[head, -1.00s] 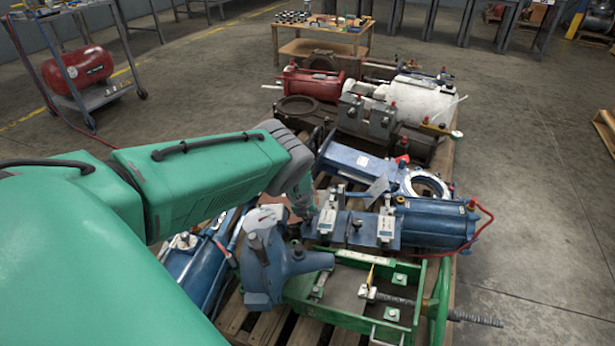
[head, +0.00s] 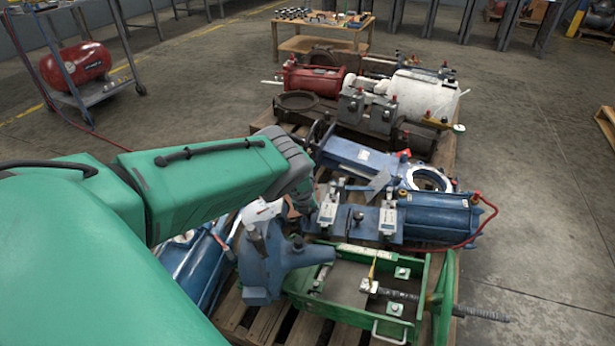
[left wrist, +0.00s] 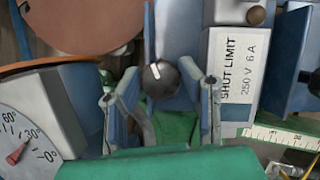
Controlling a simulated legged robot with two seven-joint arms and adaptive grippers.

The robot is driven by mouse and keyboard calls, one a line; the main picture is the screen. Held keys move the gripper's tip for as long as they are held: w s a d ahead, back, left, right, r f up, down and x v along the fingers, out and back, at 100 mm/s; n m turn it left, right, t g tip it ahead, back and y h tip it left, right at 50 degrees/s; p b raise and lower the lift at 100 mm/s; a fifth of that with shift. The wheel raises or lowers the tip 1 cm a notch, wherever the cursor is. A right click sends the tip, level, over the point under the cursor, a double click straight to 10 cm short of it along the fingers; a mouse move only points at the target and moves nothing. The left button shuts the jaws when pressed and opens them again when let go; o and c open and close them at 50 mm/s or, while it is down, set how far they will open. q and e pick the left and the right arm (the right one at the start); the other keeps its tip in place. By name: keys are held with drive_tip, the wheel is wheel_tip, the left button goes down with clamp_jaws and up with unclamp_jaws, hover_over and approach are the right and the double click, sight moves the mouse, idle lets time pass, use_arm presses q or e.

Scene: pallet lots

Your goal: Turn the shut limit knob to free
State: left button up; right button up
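My left gripper (left wrist: 159,92) is open, its two fingers apart on either side of a dark round knob (left wrist: 161,78) with a white line pointing up the picture. I see gaps between the knob and both fingers. A white label (left wrist: 232,75) reading SHUT LIMIT 250 V 6 A is on a box just right of the gripper. In the head view my left arm reaches over the pallet to the blue unit with two white-labelled boxes (head: 327,214). The fingertips and knob cannot be made out there. My right gripper is not in view.
A dial (left wrist: 25,140) with a red pointer sits lower left in the wrist view. A blue-grey casting (head: 265,265) and a green frame (head: 425,310) are near the arm. A blue cylinder (head: 437,215) with a red hose lies right. Open floor (head: 540,220) is further right.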

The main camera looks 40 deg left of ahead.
use_arm(q)
drive_tip(key=shift+d+f+n+g+y+b, duration=0.2)
drive_tip(key=shift+n+b, duration=0.6)
drive_tip(key=shift+b, duration=0.85)
drive_tip(key=shift+a+f+n+g+y+b, duration=0.1)
drive_tip(key=shift+n+g+y+b, duration=0.2)
drive_tip(key=shift+n+b, duration=0.95)
drive_tip(key=shift+d+r+n+g+b, duration=0.1)
drive_tip(key=shift+r+n+g+b, duration=0.1)
drive_tip(key=shift+n+g+b, duration=0.35)
drive_tip(key=n+g, duration=0.1)
drive_tip(key=n, duration=0.3)
drive_tip(key=shift+w+r+y, duration=0.1)
drive_tip(key=shift+y, duration=0.3)
drive_tip(key=shift+w+n+g, duration=0.1)
drive_tip(key=shift+n+g, duration=0.55)
drive_tip(key=shift+n, duration=0.55)
drive_tip(key=shift+d, duration=0.1)
drive_tip(key=o, duration=0.8)
drive_tip(key=shift+r, duration=0.45)
drive_tip(key=v, duration=1.1)
